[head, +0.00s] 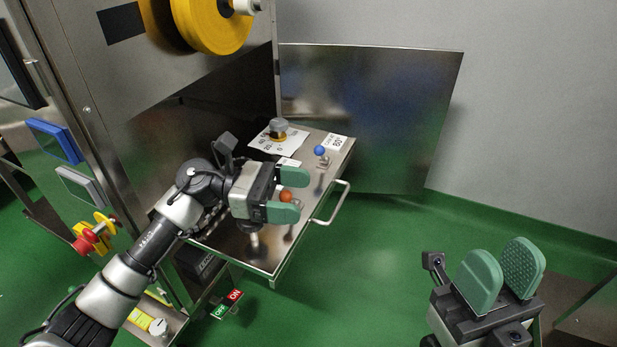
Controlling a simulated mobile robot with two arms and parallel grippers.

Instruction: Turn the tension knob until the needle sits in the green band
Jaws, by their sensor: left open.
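A grey knob with an orange base (279,127) stands on a white scale plate (290,142) with printed numbers, at the back of a metal tray. It may be the tension knob, but I see no label that says so. I cannot make out a needle or a green band. A small white round dial (158,326) beside a yellow strip shows at the lower left. My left gripper (291,195) is open over the tray, its green fingers on either side of an orange ball knob (286,196). My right gripper (502,274) is open and empty at the lower right, away from the tray.
The tray (262,262) has a white handle (336,204) on its right side. A blue ball knob (320,150) and a small card (336,142) stand near it. A red stop button (85,241) and yellow reels (212,22) are on the machine. Green floor is free at right.

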